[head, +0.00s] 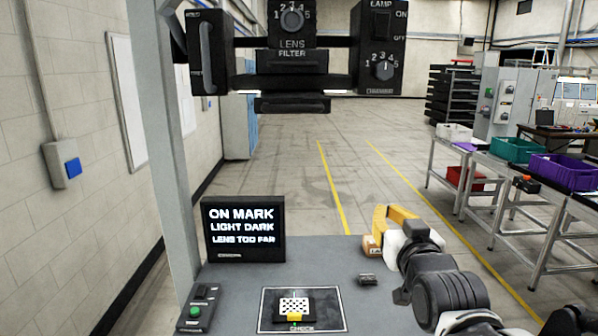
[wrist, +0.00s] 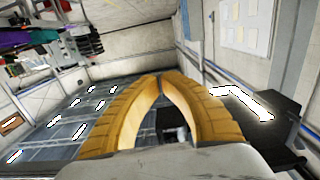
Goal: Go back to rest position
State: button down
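My gripper (head: 380,222) is at the right edge of the grey bench top (head: 235,305) in the head view, with its arm reaching in from the lower right. In the wrist view its yellow fingers (wrist: 162,76) curve together and their tips meet or nearly meet. Nothing shows held between them. A small labelled item (head: 372,246) sits beside the fingers in the head view, partly hidden by them; I cannot tell whether they touch.
A screen (head: 244,229) reads ON MARK, LIGHT DARK, LENS TOO FAR. A perforated part (head: 295,305) lies on the marked square. A green-button box (head: 196,310) and small dark block (head: 367,279) are on the bench. Lens and lamp controls (head: 292,52) hang above. Tables with bins (head: 515,150) stand right.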

jog(key=s+f+g+b, duration=0.5)
jog(key=s+f, duration=0.5)
jog(key=f, duration=0.6)
jog(key=s+f+g+b, duration=0.5)
jog(key=s+f, duration=0.6)
jog(key=f, duration=0.5)
jog(key=shift+b, duration=0.7)
